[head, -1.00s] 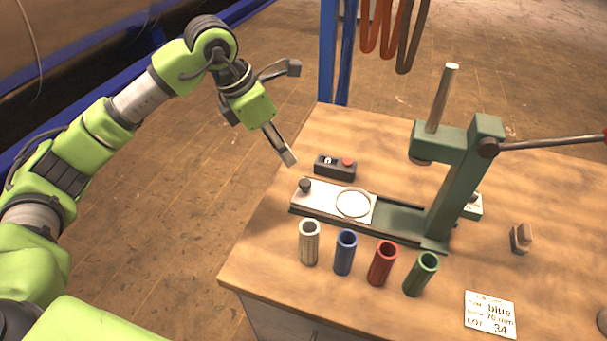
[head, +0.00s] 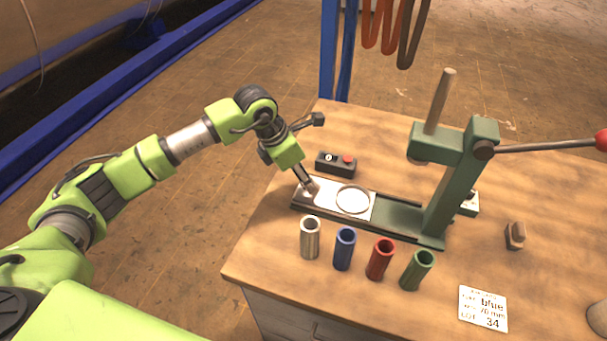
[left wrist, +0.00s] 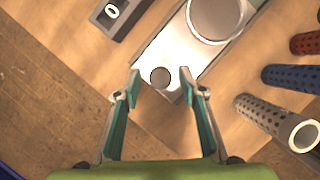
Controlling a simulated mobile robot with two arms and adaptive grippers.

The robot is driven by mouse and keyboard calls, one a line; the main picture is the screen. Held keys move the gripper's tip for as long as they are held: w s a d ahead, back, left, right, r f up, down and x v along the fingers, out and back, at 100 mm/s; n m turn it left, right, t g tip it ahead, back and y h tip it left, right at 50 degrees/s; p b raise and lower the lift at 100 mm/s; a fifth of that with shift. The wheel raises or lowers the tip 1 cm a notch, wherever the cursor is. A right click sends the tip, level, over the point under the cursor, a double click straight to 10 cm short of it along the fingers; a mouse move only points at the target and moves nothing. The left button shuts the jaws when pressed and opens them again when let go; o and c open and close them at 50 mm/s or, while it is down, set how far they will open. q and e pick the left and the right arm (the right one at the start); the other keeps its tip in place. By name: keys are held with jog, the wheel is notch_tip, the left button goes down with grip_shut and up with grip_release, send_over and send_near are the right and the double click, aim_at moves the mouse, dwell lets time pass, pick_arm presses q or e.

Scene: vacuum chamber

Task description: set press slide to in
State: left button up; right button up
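The press slide (head: 333,198) is a light metal plate with a round ring seat (head: 353,199), on the left part of the green press's (head: 457,180) base rail, out from under the ram. Its dark knob (left wrist: 160,77) shows in the left wrist view near the plate's end; in the head view my gripper hides it. My left gripper (head: 309,188) is at the knob end of the slide. In the left wrist view the left gripper (left wrist: 160,84) has its fingers apart, one on either side of the knob, with gaps between. My right gripper is not in view.
A switch box (head: 336,164) sits behind the slide. Metal, blue (head: 345,249), red (head: 381,259) and green (head: 417,270) tubes stand in front of it. A label card (head: 483,309) lies front right. The press lever (head: 550,147) extends right.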

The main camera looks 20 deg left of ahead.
pick_arm(q)
grip_shut()
jog(key=b, duration=0.4)
send_near(352, 198)
jog(key=x, duration=0.5)
jog(key=shift+w, duration=0.1)
jog(key=shift+d+r, duration=0.15)
jog(key=shift+c, duration=1.3)
grip_release()
jog(key=shift+o, duration=1.3)
jog(key=shift+d, duration=0.2)
